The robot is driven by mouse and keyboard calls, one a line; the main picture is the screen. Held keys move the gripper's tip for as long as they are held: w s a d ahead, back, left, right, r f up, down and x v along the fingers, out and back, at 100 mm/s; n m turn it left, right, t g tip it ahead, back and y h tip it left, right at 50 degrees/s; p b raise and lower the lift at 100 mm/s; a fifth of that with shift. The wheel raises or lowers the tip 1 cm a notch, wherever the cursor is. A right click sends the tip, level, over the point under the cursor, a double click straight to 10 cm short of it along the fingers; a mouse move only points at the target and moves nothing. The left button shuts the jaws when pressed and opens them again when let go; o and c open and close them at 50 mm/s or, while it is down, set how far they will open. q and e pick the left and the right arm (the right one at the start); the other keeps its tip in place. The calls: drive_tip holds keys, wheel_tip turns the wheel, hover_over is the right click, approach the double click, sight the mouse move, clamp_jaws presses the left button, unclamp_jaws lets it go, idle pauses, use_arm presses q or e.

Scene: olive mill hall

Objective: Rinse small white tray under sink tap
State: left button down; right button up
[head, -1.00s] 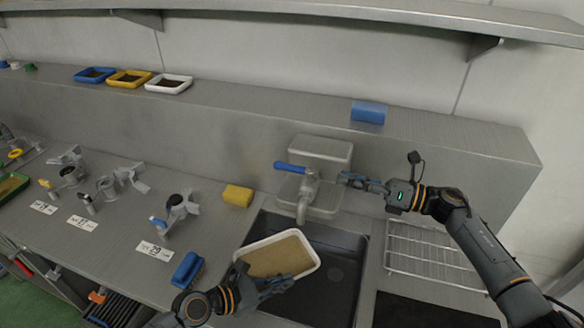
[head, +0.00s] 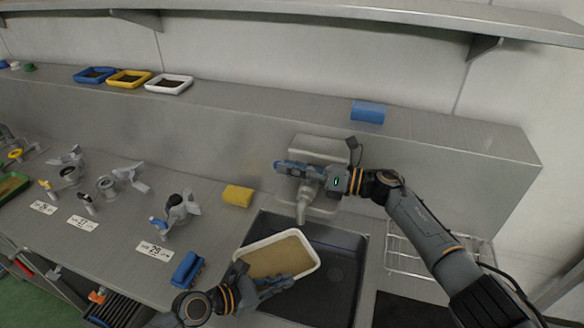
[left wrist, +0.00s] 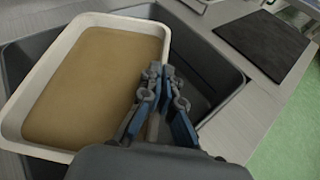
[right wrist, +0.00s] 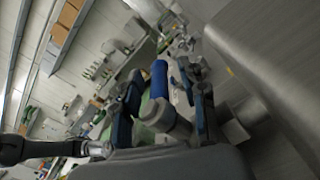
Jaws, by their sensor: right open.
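The small white tray (head: 309,248), its inside covered with brown residue, is tilted over the sink basin (head: 338,275), below the tap (head: 302,205). My left gripper (head: 282,284) is shut on the tray's near rim; the left wrist view shows its fingers (left wrist: 154,78) at the rim of the tray (left wrist: 40,65). My right gripper (head: 284,167) is at the tap's top, open, its fingers on either side of the blue tap lever (right wrist: 159,80) in the right wrist view. It largely hides the lever in the head view. No running water shows.
A yellow sponge (head: 238,196) and a blue brush (head: 187,269) lie left of the sink. A wire rack (head: 405,258) stands right of it. Blue (head: 95,75), yellow (head: 129,79) and white filled trays (head: 169,85) and a blue block (head: 368,111) sit on the ledge.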

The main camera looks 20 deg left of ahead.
clamp_jaws()
drive_tip(key=shift+r, duration=0.1)
drive_tip(key=shift+s+n+g, duration=0.2)
drive_tip(key=shift+n+g, duration=0.4)
drive_tip(key=shift+g, duration=0.3)
unclamp_jaws()
drive_tip(key=shift+a, duration=0.15)
drive_tip(key=d, duration=1.2)
drive_tip(key=shift+w, duration=0.4)
